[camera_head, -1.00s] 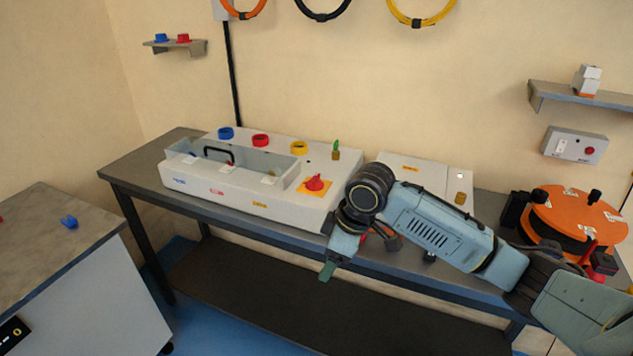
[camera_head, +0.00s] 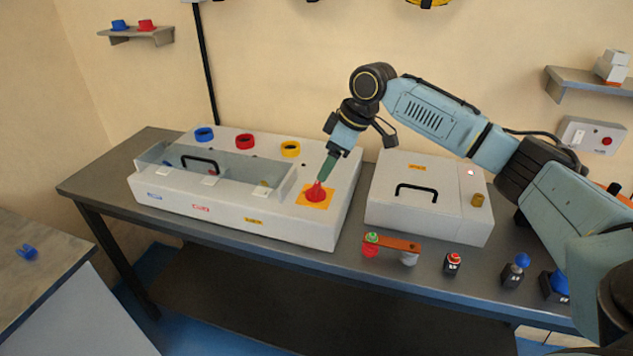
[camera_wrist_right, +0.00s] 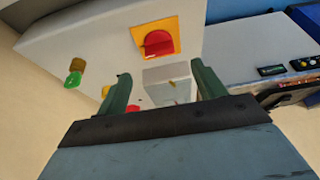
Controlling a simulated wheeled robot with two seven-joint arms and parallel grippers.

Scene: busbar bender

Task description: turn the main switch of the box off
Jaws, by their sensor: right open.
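The box (camera_head: 290,228) is a long pale grey housing on the bench, with a clear-walled recess at its left. Its main switch (camera_head: 315,193) is a red rotary knob on a yellow plate at the right end of the top. The knob also shows in the right wrist view (camera_wrist_right: 158,42), beyond the fingertips. My right gripper (camera_head: 326,170) points down just above the knob, its tips overlapping it in the head view. In the right wrist view the two green fingers (camera_wrist_right: 162,82) are apart with nothing gripped. Contact with the knob cannot be told. My left gripper is out of view.
A second grey box with a black handle (camera_head: 416,190) stands close to the right. Small parts, including an orange bar (camera_head: 392,243), lie along the bench front.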

